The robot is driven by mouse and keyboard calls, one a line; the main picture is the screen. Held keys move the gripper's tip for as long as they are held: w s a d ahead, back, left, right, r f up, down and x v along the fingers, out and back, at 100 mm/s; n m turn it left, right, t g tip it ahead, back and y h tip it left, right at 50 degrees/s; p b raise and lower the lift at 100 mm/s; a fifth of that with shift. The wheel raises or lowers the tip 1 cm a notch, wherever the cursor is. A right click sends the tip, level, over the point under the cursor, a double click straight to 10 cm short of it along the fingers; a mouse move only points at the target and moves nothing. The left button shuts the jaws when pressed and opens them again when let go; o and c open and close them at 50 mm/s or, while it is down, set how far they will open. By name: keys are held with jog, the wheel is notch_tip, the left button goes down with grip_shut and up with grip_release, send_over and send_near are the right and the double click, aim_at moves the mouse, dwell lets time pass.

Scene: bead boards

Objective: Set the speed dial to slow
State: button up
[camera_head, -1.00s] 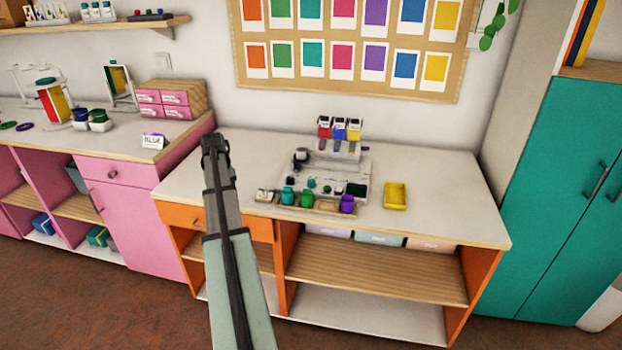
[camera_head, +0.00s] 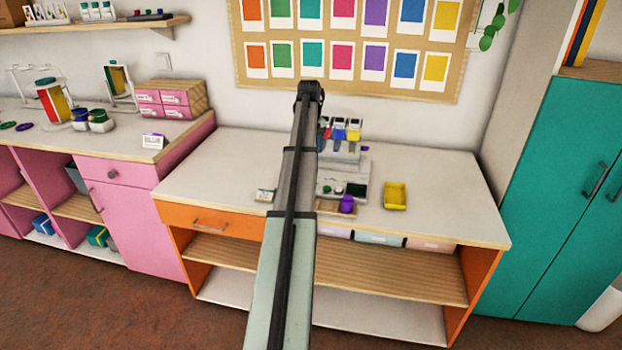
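The grey bead machine (camera_head: 350,172) stands on the white-topped workbench, with red, blue and yellow hoppers (camera_head: 339,132) at its back. Its left part is hidden behind my arm. I cannot pick out the speed dial for certain; a small green round part (camera_head: 339,190) shows on the machine's front, beside a dark square patch. My gripper (camera_head: 310,88) is at the far end of my raised arm, over the machine's left side in the picture. It is seen from behind, dark and small, and its fingers cannot be made out.
A purple jar (camera_head: 347,204) stands on a wooden tray at the machine's front. A yellow tray (camera_head: 395,196) lies to the right. The benchtop (camera_head: 440,190) is clear at far right. A pink cabinet (camera_head: 130,210) adjoins on the left.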

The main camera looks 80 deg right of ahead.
notch_tip(320, 180, down, 13)
jog(key=shift+r, duration=0.1)
dwell(0.4)
jog(key=c, duration=1.1)
